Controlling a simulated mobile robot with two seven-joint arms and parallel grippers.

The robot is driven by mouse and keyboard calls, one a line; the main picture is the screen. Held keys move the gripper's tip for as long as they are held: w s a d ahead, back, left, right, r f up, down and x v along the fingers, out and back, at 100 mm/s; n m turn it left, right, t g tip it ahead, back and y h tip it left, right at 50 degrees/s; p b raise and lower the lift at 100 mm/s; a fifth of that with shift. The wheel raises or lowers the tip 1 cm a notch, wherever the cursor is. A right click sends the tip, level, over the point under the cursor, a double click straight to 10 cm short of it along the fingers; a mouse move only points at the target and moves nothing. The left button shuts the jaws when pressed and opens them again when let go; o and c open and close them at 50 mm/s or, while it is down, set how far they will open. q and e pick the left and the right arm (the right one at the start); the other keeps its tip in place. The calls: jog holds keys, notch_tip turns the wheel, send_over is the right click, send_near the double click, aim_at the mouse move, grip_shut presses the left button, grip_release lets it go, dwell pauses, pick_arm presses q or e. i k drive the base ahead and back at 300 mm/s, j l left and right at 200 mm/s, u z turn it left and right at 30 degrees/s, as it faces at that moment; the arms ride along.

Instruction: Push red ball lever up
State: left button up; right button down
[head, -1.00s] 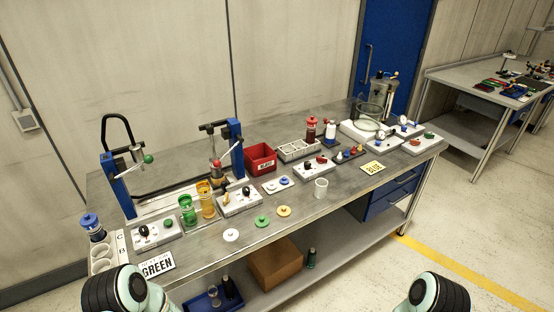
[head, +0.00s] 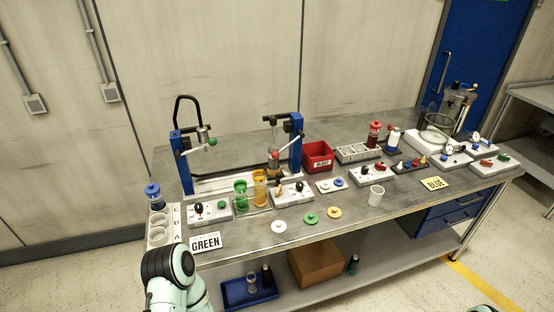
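The red ball lever (head: 274,155) is on the blue-posted press at the middle of the bench. Its red ball is at the left end of a light arm that rises to the right toward the blue post (head: 296,142). A similar lever with a green ball (head: 212,142) is on the left blue post (head: 183,162). Part of my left arm, black and mint green, shows at the bottom left, in front of the bench and far from the red ball. Neither gripper is in view.
The workbench (head: 345,213) holds switch boxes, green (head: 241,196) and orange (head: 259,188) cylinders, loose discs, a white cup (head: 376,195) and a red bin (head: 318,156). A black hose arches behind the left post. The floor in front of the bench is clear.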

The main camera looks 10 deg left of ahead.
aim_at(275, 155)
jog(key=i+l, duration=0.85)
jog(key=l, duration=0.15)
jog(key=u, duration=1.4)
jog(key=i, duration=0.05)
